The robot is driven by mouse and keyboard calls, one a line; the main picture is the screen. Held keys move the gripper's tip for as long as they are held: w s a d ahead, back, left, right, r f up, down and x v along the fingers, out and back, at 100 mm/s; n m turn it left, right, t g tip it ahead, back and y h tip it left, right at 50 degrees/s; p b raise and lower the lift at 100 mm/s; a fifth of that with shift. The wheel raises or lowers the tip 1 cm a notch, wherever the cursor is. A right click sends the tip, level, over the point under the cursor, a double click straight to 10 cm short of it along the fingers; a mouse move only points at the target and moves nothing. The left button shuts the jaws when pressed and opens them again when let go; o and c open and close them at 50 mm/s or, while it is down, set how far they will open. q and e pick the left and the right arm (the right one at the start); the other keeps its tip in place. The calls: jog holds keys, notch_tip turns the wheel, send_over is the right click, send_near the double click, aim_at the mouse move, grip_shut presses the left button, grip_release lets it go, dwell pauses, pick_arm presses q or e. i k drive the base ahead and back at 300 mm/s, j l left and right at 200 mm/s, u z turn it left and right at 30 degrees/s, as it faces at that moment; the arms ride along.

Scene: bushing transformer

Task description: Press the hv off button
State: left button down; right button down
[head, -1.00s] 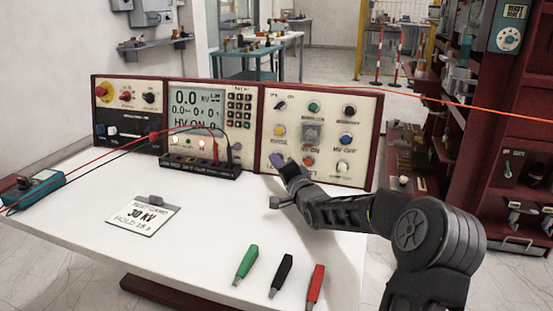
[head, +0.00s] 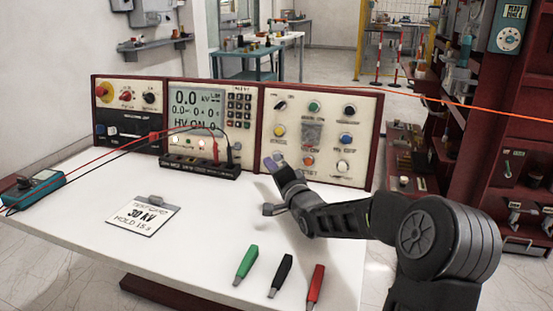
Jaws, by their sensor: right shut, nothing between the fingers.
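The control console (head: 186,82) stands at the back of the white table. Its right panel (head: 365,118) carries several round knobs or buttons, among them a green one (head: 314,107), a yellow one (head: 279,131), a blue one (head: 346,139) and an orange one (head: 308,160). Their labels are too small to read surely, so I cannot tell which is the HV off button. The display (head: 197,108) shows 0.0 kV and "HV ON". My right gripper (head: 273,163) is shut and empty, in front of the panel's lower left corner, covering part of it. Contact cannot be told. My left gripper is out of view.
A black terminal strip (head: 200,166) with red and black leads lies before the console. A test card (head: 143,219), a teal meter (head: 35,188) and green (head: 246,261), black (head: 281,275) and red (head: 315,287) clips lie on the table. The table's middle is clear.

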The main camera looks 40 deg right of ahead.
aim_at(346, 139)
jog(key=k+l, duration=0.8)
